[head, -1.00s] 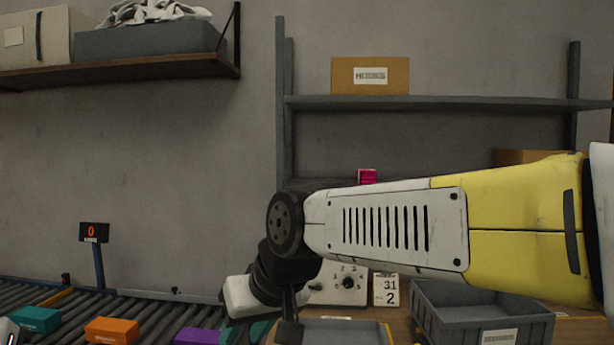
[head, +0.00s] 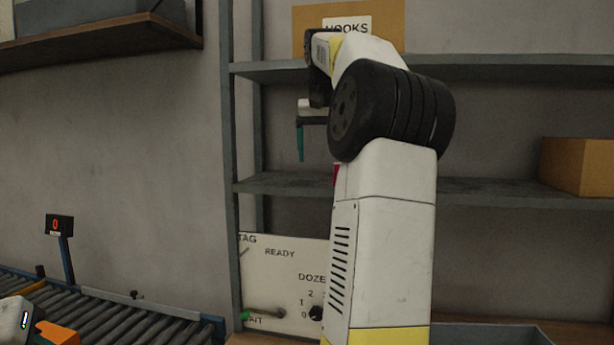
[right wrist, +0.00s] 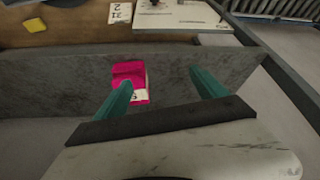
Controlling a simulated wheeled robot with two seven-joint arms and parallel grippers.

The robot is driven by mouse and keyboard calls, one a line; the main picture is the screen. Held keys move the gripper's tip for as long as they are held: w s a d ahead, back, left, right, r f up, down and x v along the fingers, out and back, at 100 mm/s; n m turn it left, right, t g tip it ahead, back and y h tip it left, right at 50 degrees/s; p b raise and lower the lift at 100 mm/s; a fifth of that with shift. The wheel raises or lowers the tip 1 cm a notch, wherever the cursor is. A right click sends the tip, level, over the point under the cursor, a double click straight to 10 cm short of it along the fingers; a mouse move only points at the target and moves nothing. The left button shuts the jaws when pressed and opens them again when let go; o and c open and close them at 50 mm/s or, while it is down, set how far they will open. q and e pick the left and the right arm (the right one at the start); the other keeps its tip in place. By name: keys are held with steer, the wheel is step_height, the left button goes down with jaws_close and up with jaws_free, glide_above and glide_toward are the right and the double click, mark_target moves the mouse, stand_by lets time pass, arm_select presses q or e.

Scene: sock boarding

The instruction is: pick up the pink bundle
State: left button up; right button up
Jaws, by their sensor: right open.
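The pink bundle (right wrist: 129,74) lies on the grey middle shelf in the right wrist view, with a pale label on its near side. In the head view only a thin pink edge (head: 337,175) shows beside my right arm, which hides the rest. My right gripper (right wrist: 160,78) is open and empty, with teal fingers. In the right wrist view the left finger overlaps the bundle's lower left part, and the other finger is well to its right. In the head view one teal finger (head: 300,142) points down above the shelf level.
The shelf board (head: 490,190) has a cardboard box (head: 578,167) at its right. A HOOKS box (head: 308,28) stands on the upper shelf. A dial panel (head: 280,270) stands below, and a roller conveyor (head: 140,322) runs at the left. A shelf post (head: 228,160) is left of the gripper.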

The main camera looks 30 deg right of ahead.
steer(key=shift+m+g, duration=0.3)
steer(key=shift+m, duration=0.5)
steer(key=d, duration=0.7)
steer(key=shift+w+r, duration=0.2)
steer(key=shift+r, duration=0.05)
steer(key=shift+w+d+f, duration=0.2)
steer(key=shift+d+f, duration=0.3)
steer(key=shift+f, duration=0.25)
steer(key=x, duration=0.6)
steer(key=shift+a, duration=0.1)
steer(key=c, duration=1.5)
steer(key=shift+c, duration=0.2)
steer(key=shift+r, duration=0.2)
